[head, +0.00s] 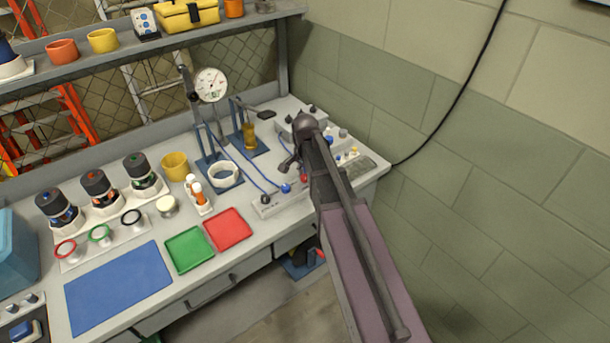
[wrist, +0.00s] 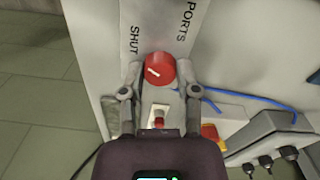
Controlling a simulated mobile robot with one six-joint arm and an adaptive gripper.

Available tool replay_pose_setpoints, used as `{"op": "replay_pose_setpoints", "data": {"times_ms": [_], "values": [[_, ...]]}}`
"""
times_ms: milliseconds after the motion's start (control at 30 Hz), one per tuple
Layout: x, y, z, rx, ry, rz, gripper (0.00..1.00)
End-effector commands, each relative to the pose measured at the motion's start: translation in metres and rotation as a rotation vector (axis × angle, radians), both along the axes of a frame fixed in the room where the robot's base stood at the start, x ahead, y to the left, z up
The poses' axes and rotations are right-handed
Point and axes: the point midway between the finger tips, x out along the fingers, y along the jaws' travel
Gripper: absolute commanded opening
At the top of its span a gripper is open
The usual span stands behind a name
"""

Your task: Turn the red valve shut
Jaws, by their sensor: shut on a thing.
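The red valve (wrist: 160,70) is a round red knob with a short white mark on its face, on a pale panel lettered SHUT and PORTS. In the wrist view the mark lies left of the knob's middle, slanting slightly. My gripper (wrist: 160,80) has one finger on each side of the knob and is shut on it. In the head view a bit of the red knob (head: 304,178) shows beside my gripper (head: 292,165), at the right end of the pale port block (head: 280,204). My arm hides much of that area.
Blue tubes (head: 255,172) run from the block to stands at the back. A control box (wrist: 270,140) with black knobs stands close to my gripper, at right in the wrist view. Red (head: 228,229) and green trays (head: 189,249) lie left of the block. A block wall stands at right.

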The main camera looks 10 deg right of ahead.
Motion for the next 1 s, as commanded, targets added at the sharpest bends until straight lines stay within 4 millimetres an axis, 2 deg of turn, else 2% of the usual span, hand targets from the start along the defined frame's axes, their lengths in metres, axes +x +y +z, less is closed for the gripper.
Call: {"op": "replay_pose_setpoints", "data": {"times_ms": [200, 400, 900, 933, 1000], "values": [[-0.0016, 0.0000, -0.0005, 0.000, 0.004, -0.149, 0.00], [-0.0018, 0.0000, -0.0005, 0.000, 0.004, -0.226, 0.00], [-0.0020, -0.0002, -0.0005, -0.001, 0.004, -0.253, 0.00], [-0.0020, -0.0002, -0.0005, -0.001, 0.004, -0.252, 0.44], [-0.0020, -0.0003, -0.0005, -0.001, 0.004, -0.252, 0.65]]}}
